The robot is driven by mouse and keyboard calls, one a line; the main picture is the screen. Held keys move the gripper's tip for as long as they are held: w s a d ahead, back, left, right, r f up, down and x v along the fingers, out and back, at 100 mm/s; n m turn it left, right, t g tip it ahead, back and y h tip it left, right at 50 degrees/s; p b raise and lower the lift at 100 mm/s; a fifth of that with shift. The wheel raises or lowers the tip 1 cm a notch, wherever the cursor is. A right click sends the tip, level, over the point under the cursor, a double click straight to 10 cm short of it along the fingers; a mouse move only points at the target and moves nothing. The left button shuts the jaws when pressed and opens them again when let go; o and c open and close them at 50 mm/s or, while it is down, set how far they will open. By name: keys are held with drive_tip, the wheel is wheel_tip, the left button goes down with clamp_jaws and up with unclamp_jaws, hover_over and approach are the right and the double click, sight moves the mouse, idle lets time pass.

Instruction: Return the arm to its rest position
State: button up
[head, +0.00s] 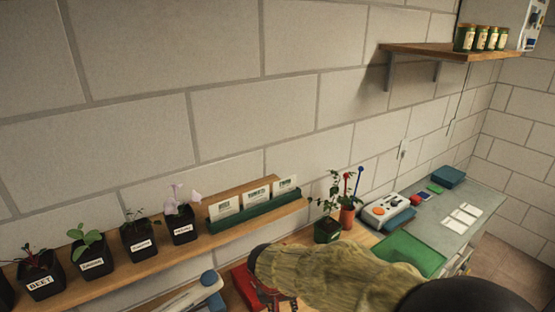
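My arm (335,276), in an olive-tan cover, reaches in from the bottom right of the head view towards the lower middle. My gripper (275,302) is at its far end, low in the picture, beside a red object (245,286) on the bench. The fingertips are cut off by the bottom edge, so whether the gripper is open or holds anything cannot be seen.
A wooden shelf (130,269) bears several black seedling pots and a green card holder (255,220). Potted plants (327,229), a white-and-orange device (386,211) and a green mat (412,250) lie beyond my arm. A wall shelf (440,50) holds jars at upper right.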

drive_tip(key=s+d+r+t+y+b, duration=0.1)
drive_tip(key=s+d+r+t, duration=0.2)
drive_tip(key=s+d+r, duration=1.4)
drive_tip(key=s+r, duration=0.1)
drive_tip(key=s, duration=0.1)
drive_tip(key=shift+s+r+m+y+b, duration=0.3)
drive_tip(key=shift+s+m+y, duration=0.1)
drive_tip(key=shift+d, duration=0.1)
drive_tip(key=shift+c, duration=0.4)
